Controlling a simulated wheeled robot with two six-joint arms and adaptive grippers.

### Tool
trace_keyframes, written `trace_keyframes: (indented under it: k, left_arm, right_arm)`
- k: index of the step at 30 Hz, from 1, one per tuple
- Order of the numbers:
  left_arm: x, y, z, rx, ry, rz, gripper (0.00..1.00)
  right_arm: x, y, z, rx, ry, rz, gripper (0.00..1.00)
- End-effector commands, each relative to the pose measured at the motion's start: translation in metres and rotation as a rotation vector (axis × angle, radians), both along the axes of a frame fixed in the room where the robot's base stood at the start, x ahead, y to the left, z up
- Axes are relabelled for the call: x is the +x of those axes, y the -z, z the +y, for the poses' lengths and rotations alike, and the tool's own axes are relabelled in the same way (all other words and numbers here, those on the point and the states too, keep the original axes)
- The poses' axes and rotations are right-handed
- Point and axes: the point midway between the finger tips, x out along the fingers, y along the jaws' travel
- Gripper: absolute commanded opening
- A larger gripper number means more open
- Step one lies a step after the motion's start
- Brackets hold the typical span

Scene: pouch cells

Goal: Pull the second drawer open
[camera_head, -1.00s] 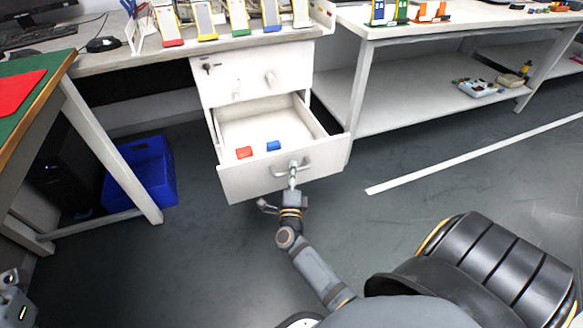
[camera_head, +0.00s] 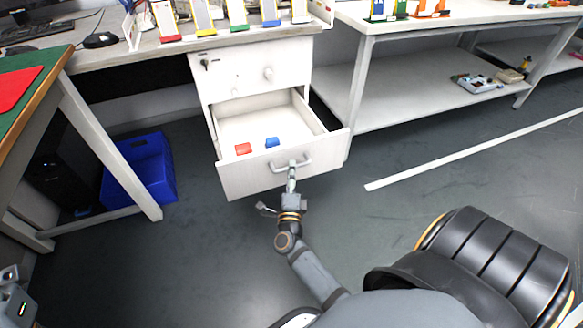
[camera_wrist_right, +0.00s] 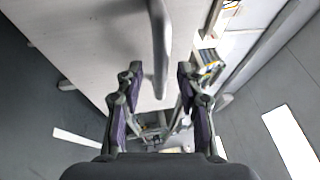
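The second drawer (camera_head: 240,180) of the white cabinet (camera_head: 240,78) is pulled well out, below the closed top drawer. Its grey bar handle (camera_head: 305,163) is on the front panel. A red block (camera_head: 243,148) and a blue block (camera_head: 272,142) lie inside. My right gripper (camera_head: 291,180) is at the handle, reaching up from below in the head view. In the right wrist view the handle (camera_wrist_right: 161,40) runs between the two fingers of the right gripper (camera_wrist_right: 160,72). The fingers stand apart, with gaps beside the bar.
A blue bin (camera_head: 148,170) stands on the floor at the left, beside the green-topped table (camera_head: 30,75). A white shelf table (camera_head: 430,90) stands right of the cabinet. The floor in front of the drawer is clear.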

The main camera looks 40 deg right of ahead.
Motion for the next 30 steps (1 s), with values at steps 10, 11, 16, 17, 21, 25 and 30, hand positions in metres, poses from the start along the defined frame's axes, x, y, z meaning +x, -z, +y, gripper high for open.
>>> trace_keyframes:
  k: [10, 11, 16, 17, 21, 25, 30]
  left_arm:
    - [0.0, 0.0, 0.0, 0.001, 0.0, 0.001, 0.4]
    - [0.0, 0.0, 0.0, 0.001, 0.0, 0.001, 0.4]
    - [0.0, 0.0, 0.0, 0.001, 0.0, 0.001, 0.4]
    - [0.0, 0.0, 0.0, 0.001, 0.0, 0.001, 0.4]
    - [0.0, 0.0, 0.0, 0.001, 0.0, 0.001, 0.4]
    - [0.0, 0.0, 0.0, 0.001, 0.0, 0.001, 0.4]
    - [0.0, 0.0, 0.0, 0.001, 0.0, 0.001, 0.4]
  right_arm:
    - [-0.042, 0.009, 0.031, 0.002, 0.001, 0.001, 0.37]
    - [-0.043, 0.009, 0.031, 0.001, 0.0, 0.0, 0.37]
    - [-0.043, 0.009, 0.032, 0.0, 0.0, 0.0, 0.37]
    - [-0.043, 0.009, 0.032, 0.0, 0.0, 0.0, 0.37]
    - [-0.043, 0.009, 0.032, 0.0, 0.0, 0.0, 0.37]
    - [-0.043, 0.009, 0.032, 0.0, 0.0, 0.0, 0.37]
    - [-0.043, 0.009, 0.032, 0.001, 0.0, 0.001, 0.37]
